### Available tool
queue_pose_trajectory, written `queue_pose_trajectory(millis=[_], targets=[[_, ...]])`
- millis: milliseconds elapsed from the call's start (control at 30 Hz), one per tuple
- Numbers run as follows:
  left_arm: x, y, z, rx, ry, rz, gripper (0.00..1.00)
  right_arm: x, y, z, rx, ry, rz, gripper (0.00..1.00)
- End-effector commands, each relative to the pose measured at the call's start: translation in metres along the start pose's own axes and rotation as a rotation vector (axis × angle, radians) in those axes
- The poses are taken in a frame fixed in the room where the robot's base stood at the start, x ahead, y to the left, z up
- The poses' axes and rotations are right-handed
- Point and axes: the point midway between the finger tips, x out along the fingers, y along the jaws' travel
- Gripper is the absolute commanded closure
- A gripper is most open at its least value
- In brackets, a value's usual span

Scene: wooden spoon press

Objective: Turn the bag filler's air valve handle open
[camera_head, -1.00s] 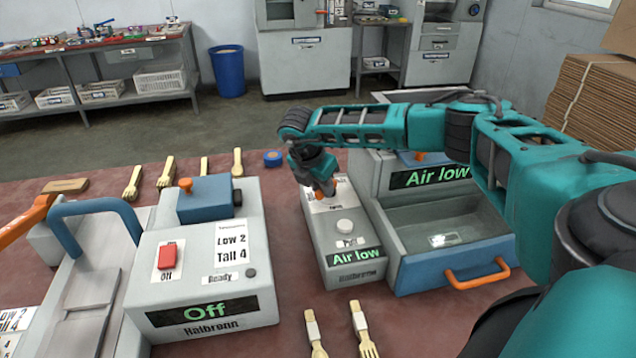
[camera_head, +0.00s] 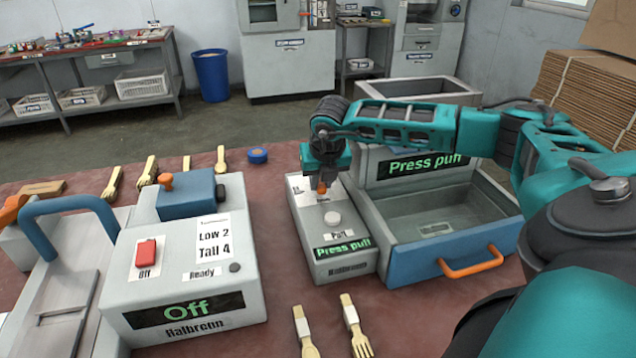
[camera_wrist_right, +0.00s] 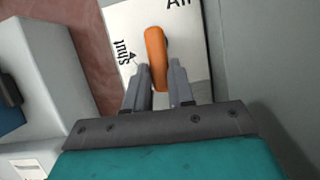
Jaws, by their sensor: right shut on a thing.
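The bag filler's control box (camera_head: 345,262) stands in the middle of the table, with a white round button (camera_head: 332,219) on top and a display reading "Press puff". The orange air valve handle (camera_head: 321,187) is at its far end, under my right gripper (camera_head: 322,178). In the right wrist view the orange handle (camera_wrist_right: 156,57) sits between the two fingers of my right gripper (camera_wrist_right: 158,75), on a white label with "Shut" at its left. The right gripper is shut on the handle. My left gripper is not in view.
The filler's bin (camera_head: 440,215) with an orange pull adjoins the box on the right. A grey sealer (camera_head: 190,262) reading "Off" stands at left, with a blue bar (camera_head: 85,203).

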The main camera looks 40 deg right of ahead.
Motion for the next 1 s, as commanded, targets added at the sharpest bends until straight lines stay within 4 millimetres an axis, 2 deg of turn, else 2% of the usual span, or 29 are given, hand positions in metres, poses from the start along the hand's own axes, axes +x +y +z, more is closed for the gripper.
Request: queue_pose_trajectory(millis=[667, 700, 967, 1000], targets=[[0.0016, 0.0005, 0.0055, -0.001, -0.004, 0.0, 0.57, 0.0001, -0.0024, -0.0007, -0.063, 0.003, 0.026, 1.0], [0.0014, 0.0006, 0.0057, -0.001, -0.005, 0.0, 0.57, 0.0001, -0.0024, -0.0007, -0.064, 0.003, 0.026, 0.76], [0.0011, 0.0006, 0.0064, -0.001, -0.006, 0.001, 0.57, 0.0002, -0.0026, -0.0004, -0.062, 0.002, 0.025, 0.51], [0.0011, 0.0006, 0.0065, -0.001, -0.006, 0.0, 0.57, 0.0002, -0.0026, -0.0004, -0.061, 0.002, 0.025, 0.51]])
